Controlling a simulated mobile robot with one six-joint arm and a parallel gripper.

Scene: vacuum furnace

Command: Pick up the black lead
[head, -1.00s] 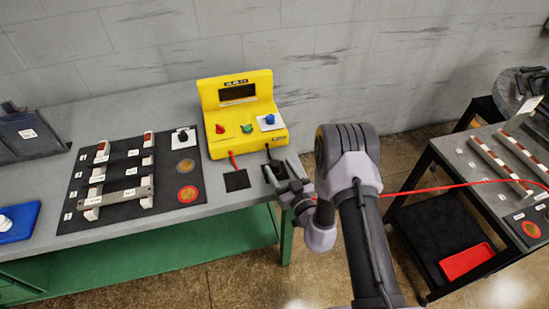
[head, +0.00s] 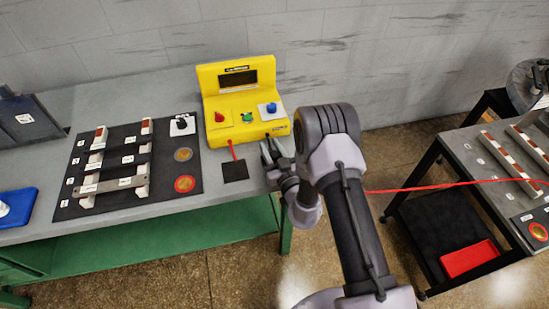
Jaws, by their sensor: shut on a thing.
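The yellow meter box (head: 241,105) stands on the grey bench against the wall, with red, green and blue knobs on its front. A red lead (head: 232,151) runs from its front down to a black square pad (head: 235,171). My gripper (head: 271,150) is at the box's lower right corner, above the bench's right end. Its jaws are shut on the black lead, which is mostly hidden by the fingers and wrist.
A dark mat (head: 110,203) with labelled bars, white blocks and round discs lies left of the box. A blue tray (head: 16,207) is at the far left. A cart (head: 481,174) stands at right, with a red tray (head: 470,258) on its lower shelf. A red cable (head: 430,188) stretches from behind my arm to it.

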